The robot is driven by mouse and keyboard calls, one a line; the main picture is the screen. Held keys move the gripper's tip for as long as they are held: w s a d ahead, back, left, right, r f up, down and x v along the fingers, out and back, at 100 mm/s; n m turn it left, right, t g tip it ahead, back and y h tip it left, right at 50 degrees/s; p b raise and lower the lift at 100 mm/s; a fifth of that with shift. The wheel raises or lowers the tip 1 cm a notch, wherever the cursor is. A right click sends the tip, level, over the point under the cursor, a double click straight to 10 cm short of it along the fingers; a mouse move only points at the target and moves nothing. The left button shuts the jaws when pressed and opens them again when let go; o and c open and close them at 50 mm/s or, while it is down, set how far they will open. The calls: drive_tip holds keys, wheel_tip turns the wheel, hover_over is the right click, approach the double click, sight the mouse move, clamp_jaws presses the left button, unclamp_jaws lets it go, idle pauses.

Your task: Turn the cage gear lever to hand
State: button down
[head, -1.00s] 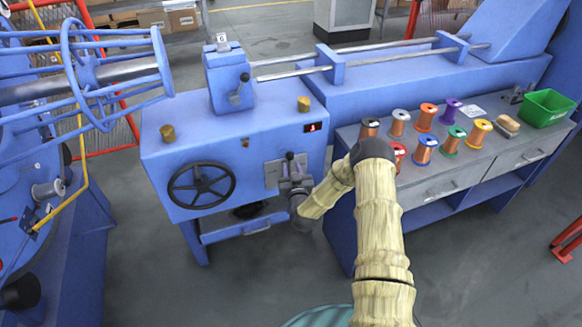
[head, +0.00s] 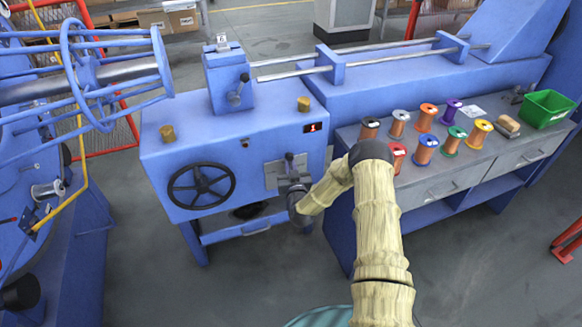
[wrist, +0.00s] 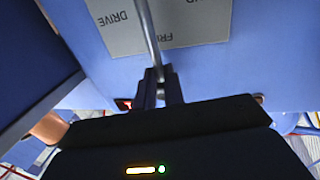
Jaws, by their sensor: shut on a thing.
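The cage gear lever (head: 289,158) is a dark-knobbed rod on the front of the blue machine housing. It also shows as a grey rod (wrist: 149,35) in the wrist view, rising from between the jaws. Behind it is a grey label plate (wrist: 190,22) with the word DRIVE at left, a word starting FR near the middle and a cut-off word at upper right. My gripper (head: 293,181) is at the lever; in the wrist view its jaws (wrist: 160,78) are shut on the rod. The lever's pivot is not clear to see.
A black handwheel (head: 201,186) is left of the lever on the same housing. To the right, a grey-topped bench (head: 440,185) holds several coloured wire spools and a green bin (head: 547,108). A drawer or shelf frame (head: 245,230) is below the housing.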

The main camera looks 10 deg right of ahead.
drive_tip(key=shift+w+a+r, duration=0.1)
drive_tip(key=shift+a+r, duration=0.05)
drive_tip(key=shift+r, duration=0.05)
drive_tip(key=s+a+f+n+t+y+b, duration=0.1)
drive_tip(key=a+f+n+b, duration=0.1)
drive_tip(key=a+n, duration=0.4)
drive_tip(key=shift+a+n+b, duration=0.3)
drive_tip(key=shift+n+b, duration=0.3)
drive_tip(key=shift+n, duration=0.1)
drive_tip(key=shift+f, duration=0.1)
drive_tip(key=c, duration=1.5)
unclamp_jaws()
drive_tip(key=shift+f, duration=0.1)
